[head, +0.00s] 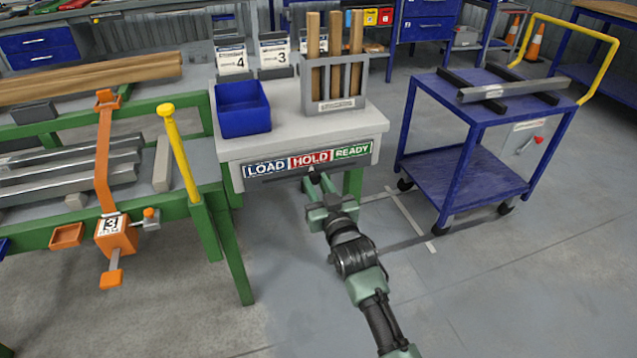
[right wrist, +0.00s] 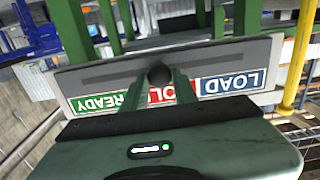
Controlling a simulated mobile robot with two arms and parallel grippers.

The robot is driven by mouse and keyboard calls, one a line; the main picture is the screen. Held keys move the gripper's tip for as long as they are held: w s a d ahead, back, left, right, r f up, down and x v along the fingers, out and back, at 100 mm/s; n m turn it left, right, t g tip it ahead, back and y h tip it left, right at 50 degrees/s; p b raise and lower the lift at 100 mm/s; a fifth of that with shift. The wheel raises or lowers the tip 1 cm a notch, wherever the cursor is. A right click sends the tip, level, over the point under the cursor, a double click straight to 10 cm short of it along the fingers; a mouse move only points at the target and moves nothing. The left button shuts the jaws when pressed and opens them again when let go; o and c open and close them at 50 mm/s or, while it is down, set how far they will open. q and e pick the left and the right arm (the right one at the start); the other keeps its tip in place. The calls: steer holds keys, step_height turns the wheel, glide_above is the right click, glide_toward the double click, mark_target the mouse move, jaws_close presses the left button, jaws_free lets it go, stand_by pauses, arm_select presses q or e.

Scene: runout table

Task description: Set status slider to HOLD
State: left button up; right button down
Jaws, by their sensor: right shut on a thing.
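The status strip (head: 311,160) is on the front edge of the grey table, with a blue LOAD, a red HOLD and a green READY field. It shows upside down in the right wrist view, with LOAD (right wrist: 233,83) on the right and READY (right wrist: 100,102) on the left. The dark round slider knob (right wrist: 160,75) sits in the slot along the strip, level with the HOLD field. My right gripper (head: 316,180) is shut on the knob; its fingers partly cover HOLD in the right wrist view. My left gripper is not in view.
A blue bin (head: 242,108) and a grey rack (head: 335,82) with wooden sticks stand on the table (head: 285,105). An orange clamp (head: 104,160) and yellow-topped post (head: 180,155) are left. A blue cart (head: 470,175) stands right. The floor in front is clear.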

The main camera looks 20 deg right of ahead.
steer(key=c, duration=1.1)
jaws_free()
steer(key=shift+s, duration=0.5)
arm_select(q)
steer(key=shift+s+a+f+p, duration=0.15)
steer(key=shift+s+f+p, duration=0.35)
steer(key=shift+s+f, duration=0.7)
arm_select(e)
steer(key=s, duration=0.6)
steer(key=shift+s+d, duration=0.15)
steer(key=shift+s, duration=0.25)
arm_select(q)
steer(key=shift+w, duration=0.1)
arm_select(e)
steer(key=shift+f, duration=0.1)
